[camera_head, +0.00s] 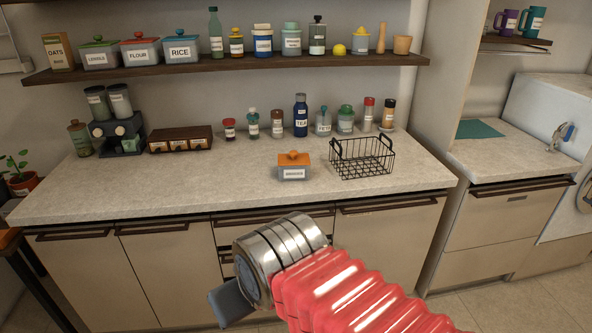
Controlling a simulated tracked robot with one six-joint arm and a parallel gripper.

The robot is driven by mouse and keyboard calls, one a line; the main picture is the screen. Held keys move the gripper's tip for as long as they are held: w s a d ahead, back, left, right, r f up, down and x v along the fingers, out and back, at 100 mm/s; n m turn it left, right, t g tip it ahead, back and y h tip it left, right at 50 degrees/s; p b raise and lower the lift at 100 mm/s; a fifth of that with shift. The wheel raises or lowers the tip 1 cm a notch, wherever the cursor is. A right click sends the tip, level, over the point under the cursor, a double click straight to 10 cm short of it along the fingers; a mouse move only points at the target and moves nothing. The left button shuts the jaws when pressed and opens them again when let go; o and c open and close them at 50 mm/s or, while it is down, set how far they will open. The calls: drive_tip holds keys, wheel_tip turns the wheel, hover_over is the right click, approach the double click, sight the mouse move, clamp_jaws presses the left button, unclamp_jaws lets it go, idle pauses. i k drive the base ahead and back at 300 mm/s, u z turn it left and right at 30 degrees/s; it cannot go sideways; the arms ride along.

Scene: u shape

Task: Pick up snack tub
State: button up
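A small grey tub with an orange lid (293,167) stands upright on the counter near its front edge, left of a black wire basket. Its white label is too small to read surely; it may be the snack tub. My arm, with red bellows and a metal wrist, reaches in from the lower right, in front of the cabinets and below the counter edge. A dark grey piece at its end, probably part of my gripper (230,304), points down and left, well apart from the tub. The fingers do not show clearly.
The wire basket (362,158) stands close right of the tub. Several jars and bottles line the back of the counter (200,183), with a coffee machine (118,133) and a wooden box (180,140) at left. The counter's front is mostly clear. A shelf (230,67) hangs above.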

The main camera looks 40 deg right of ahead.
sight(286, 173)
drive_tip(key=i, duration=0.95)
drive_tip(key=u, duration=0.05)
